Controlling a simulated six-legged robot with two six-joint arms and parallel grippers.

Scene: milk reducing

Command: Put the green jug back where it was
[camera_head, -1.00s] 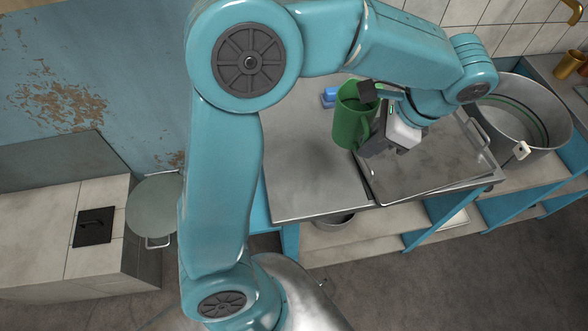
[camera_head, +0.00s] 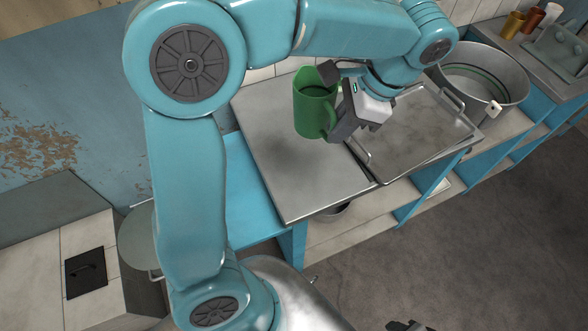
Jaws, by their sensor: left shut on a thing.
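The green jug (camera_head: 311,113) is upright, over the bare metal worktop (camera_head: 290,180) left of the flat metal tray (camera_head: 420,130). Its open top faces up and its handle is on the right side. My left gripper (camera_head: 335,104) is shut on the jug at its handle side and partly covers the handle. A soft dark patch like a shadow lies on the worktop below left of the jug. The jug seems held above the surface, but the gap is hard to judge. A small dark part at the bottom edge, possibly my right gripper (camera_head: 408,326), barely shows.
A large metal pot (camera_head: 487,82) stands right of the tray. Several cups (camera_head: 532,19) are at the far upper right. A blue shelf frame (camera_head: 250,190) borders the worktop's left side. A tiled block (camera_head: 70,250) stands at lower left. The front of the worktop is clear.

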